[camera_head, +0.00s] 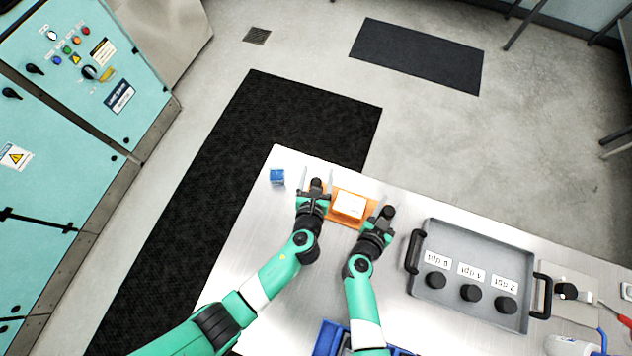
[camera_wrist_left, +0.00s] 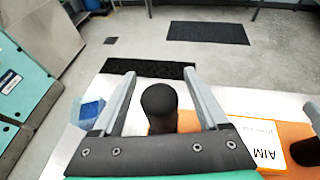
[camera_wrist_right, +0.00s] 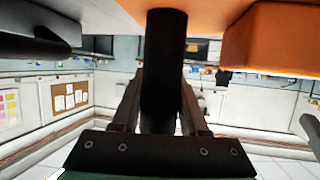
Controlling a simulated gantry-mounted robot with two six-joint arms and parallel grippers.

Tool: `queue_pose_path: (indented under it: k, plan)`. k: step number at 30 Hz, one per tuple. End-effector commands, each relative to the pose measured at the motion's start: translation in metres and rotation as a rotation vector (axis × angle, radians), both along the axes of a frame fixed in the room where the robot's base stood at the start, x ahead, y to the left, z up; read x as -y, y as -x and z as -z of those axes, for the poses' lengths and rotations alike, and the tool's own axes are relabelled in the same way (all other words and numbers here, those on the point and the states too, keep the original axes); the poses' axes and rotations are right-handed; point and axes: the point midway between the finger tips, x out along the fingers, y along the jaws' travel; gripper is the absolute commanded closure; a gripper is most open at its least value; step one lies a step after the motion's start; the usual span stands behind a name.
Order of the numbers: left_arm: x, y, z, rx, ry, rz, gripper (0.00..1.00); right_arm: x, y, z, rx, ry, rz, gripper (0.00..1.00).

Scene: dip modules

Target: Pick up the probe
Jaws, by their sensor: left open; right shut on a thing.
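An orange piece (camera_head: 340,216) with a white label and two black round handles lies near the table's far left edge. I cannot tell for sure whether it is the probe. In the left wrist view its label (camera_wrist_left: 258,140) reads "AIM". My left gripper (camera_head: 316,180) is open, with its fingers on either side of the left handle (camera_wrist_left: 160,105) and apart from it. My right gripper (camera_head: 388,212) is shut on the right handle (camera_wrist_right: 165,70), and orange parts (camera_wrist_right: 275,38) fill the top of the right wrist view.
A small blue block (camera_head: 277,177) lies left of the orange piece. A grey tray (camera_head: 470,238) with three labelled black knobs stands to the right. A red-tipped tool (camera_head: 614,313) and a white device (camera_head: 568,346) with a blue cable are at the far right. Blue bins (camera_head: 328,338) stand in front.

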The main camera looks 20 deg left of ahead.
Motion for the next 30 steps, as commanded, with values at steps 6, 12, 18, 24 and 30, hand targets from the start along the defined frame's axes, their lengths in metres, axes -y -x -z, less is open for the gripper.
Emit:
queue_pose_path:
  k: [6, 12, 18, 24, 30]
  plan:
    - [0.0, 0.0, 0.0, 0.0, 0.0, 0.0, 0.4, 0.0, 0.0, 0.001, -0.002, 0.0, 0.0, 1.0]
    - [0.0, 0.0, 0.0, 0.0, 0.0, 0.0, 0.76, 0.0, 0.0, 0.001, -0.002, 0.0, 0.0, 1.0]
    - [0.0, 0.0, 0.0, 0.0, 0.0, 0.0, 1.0, 0.0, 0.0, 0.001, -0.002, 0.0, 0.0, 1.0]
    - [0.0, 0.0, -0.001, 0.001, 0.0, 0.0, 1.0, 0.0, 0.0, 0.001, -0.002, 0.0, 0.0, 1.0]
    - [0.0, 0.0, -0.015, 0.005, 0.001, -0.003, 1.0, 0.0, 0.0, 0.001, -0.002, 0.0, 0.0, 1.0]
